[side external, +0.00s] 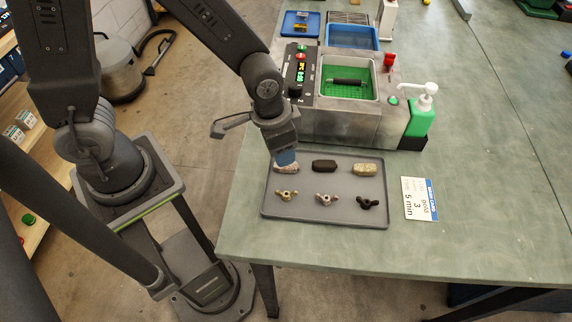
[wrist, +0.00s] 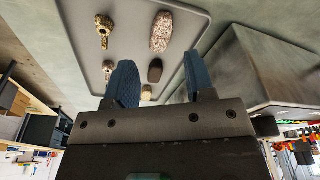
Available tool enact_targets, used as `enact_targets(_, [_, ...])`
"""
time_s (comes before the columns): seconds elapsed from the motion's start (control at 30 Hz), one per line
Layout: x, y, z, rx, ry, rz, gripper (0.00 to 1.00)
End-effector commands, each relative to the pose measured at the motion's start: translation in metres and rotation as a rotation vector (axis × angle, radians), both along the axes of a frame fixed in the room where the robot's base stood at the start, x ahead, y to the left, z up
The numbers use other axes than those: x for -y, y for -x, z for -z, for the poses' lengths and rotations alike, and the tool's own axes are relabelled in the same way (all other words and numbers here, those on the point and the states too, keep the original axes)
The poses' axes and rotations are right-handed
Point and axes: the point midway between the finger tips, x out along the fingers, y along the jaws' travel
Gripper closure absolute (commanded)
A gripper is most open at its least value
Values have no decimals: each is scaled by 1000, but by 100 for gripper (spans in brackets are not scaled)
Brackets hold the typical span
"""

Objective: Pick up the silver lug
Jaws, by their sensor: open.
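The silver lug (side external: 325,199) is a small winged piece with a pinkish-grey tone, in the middle of the tray's front row in the side view. In the wrist view it (wrist: 108,69) shows just left of the left finger, partly covered. The grey tray (side external: 308,217) also holds a gold lug (side external: 287,195) to its left and a black lug (side external: 368,202) to its right. My gripper (side external: 286,158) is open and empty, above the tray's back left corner over a reddish speckled block (side external: 287,168). Its two blue fingers (wrist: 158,80) stand apart, away from the silver lug.
A dark brown block (side external: 324,166) and a tan speckled block (side external: 367,169) share the tray's back row. Behind stands a metal machine (side external: 340,127) with a green basin. A green pump bottle (side external: 422,115) and a label card (side external: 419,199) are right.

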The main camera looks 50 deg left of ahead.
Motion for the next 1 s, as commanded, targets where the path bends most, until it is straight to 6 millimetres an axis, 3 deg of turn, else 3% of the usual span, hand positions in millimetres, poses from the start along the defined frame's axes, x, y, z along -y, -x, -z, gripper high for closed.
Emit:
enact_targets(0.27, [0, -2, 19, -3, -1, 0, 51])
enact_targets(0.6, [2, -8, 59, -2, -1, -1, 51])
enact_targets(0.87, [2, -9, 61, 2, 0, -1, 51])
enact_targets(1.0, [2, -9, 61, 2, 0, -1, 61])
